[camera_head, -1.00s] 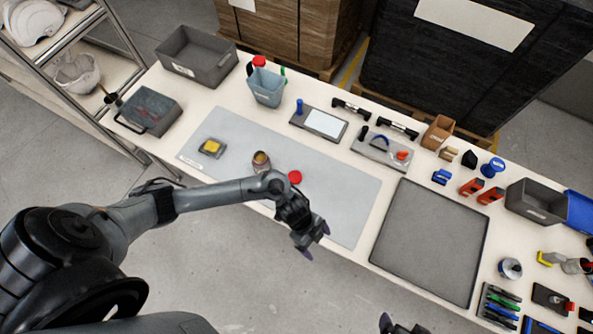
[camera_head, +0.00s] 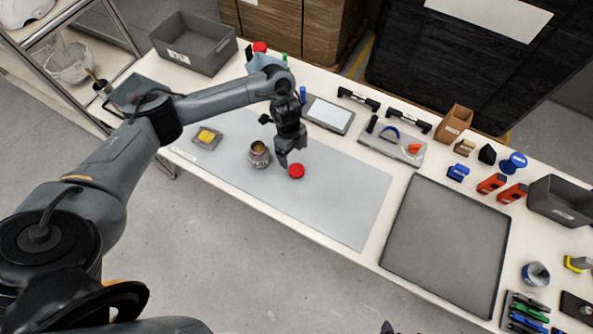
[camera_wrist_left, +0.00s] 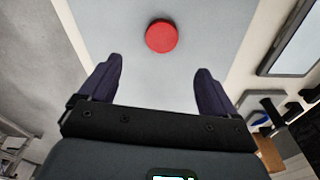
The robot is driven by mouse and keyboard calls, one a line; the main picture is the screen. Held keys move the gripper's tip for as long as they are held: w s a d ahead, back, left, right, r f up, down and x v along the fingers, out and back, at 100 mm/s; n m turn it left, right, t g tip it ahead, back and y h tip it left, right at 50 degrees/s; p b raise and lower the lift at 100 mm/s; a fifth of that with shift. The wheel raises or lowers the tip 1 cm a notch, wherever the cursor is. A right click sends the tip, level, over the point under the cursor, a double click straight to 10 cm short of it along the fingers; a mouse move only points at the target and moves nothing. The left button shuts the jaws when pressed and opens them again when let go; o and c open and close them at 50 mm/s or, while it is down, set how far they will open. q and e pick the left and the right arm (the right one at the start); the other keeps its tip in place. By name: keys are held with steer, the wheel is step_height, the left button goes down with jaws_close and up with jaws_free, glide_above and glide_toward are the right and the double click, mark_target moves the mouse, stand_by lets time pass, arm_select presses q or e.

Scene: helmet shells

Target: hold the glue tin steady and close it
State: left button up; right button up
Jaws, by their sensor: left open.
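The glue tin (camera_head: 259,154) stands open on the light grey mat, its yellowish inside showing from above. Its red lid (camera_head: 296,171) lies apart on the mat, to the right of the tin. My left gripper (camera_head: 283,160) is above the mat, between the tin and the lid and close to the lid. In the left wrist view the red lid (camera_wrist_left: 161,36) lies beyond the two open, empty fingertips (camera_wrist_left: 160,75); the tin is not visible there. Of my right gripper (camera_head: 387,328), only a dark tip seems to show at the bottom edge.
A grey tray with a yellow pad (camera_head: 207,138) is left of the tin. A tablet-like panel (camera_head: 329,114) lies behind the lid. A large dark tray (camera_head: 446,245) is to the right. The mat's right part (camera_head: 350,205) is clear.

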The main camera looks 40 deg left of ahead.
arm_select(q)
glide_above(297, 170)
steer(key=f, duration=0.4)
steer(key=shift+s+a+f, duration=0.15)
steer(key=shift+a+f, duration=0.2)
steer(key=shift+f, duration=0.45)
steer(key=shift+d+f+b, duration=0.15)
steer(key=shift+f+b, duration=0.3)
steer(key=shift+f, duration=2.2)
steer(key=shift+c, duration=0.5)
steer(key=c, duration=1)
steer(key=shift+r, duration=0.2)
steer(key=shift+c, duration=0.2)
